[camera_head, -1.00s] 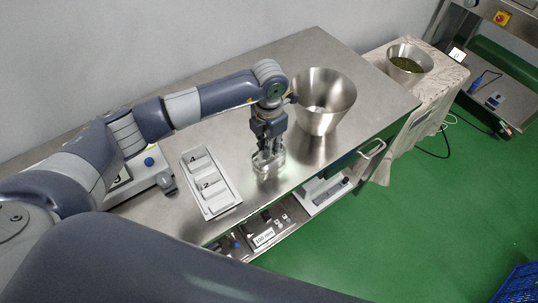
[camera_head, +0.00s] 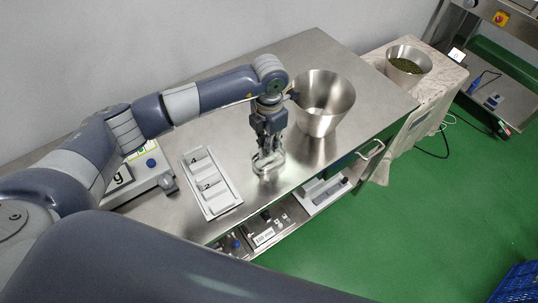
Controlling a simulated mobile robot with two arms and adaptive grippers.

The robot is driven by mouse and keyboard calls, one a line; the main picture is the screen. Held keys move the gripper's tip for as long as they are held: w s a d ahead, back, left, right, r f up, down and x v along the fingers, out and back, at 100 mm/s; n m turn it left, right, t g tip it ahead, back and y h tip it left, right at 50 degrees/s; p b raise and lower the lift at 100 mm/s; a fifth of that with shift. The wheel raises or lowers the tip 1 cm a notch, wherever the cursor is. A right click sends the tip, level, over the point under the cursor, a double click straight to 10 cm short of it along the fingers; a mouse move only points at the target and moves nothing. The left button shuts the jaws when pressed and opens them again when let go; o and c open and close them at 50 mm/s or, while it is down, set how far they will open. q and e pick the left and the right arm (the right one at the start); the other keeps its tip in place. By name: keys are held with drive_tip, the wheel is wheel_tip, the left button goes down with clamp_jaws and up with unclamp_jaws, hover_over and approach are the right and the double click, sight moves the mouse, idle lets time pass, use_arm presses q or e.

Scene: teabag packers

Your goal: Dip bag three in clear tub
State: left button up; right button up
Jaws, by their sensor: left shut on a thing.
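The clear tub (camera_head: 269,168) stands on the steel table, right of a white tray (camera_head: 212,207) with compartments. The numbers 4 and 2 show on the tray. My left gripper (camera_head: 268,151) points down over the clear tub, its fingertips at the tub's opening. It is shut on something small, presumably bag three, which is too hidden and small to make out. I cannot tell whether the bag touches the inside of the tub. My right gripper is out of view.
A large steel bowl (camera_head: 325,108) stands close behind and right of my left gripper. A scale (camera_head: 140,178) is at the left, partly behind my arm. A bowl of green leaves (camera_head: 408,65) stands on a side table. The table's front edge is close to the tub.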

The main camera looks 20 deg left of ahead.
use_arm(q)
drive_tip(key=shift+r+p, duration=0.9)
drive_tip(key=shift+r, duration=0.75)
drive_tip(key=shift+r+p, duration=1.4)
drive_tip(key=shift+r, duration=1.1)
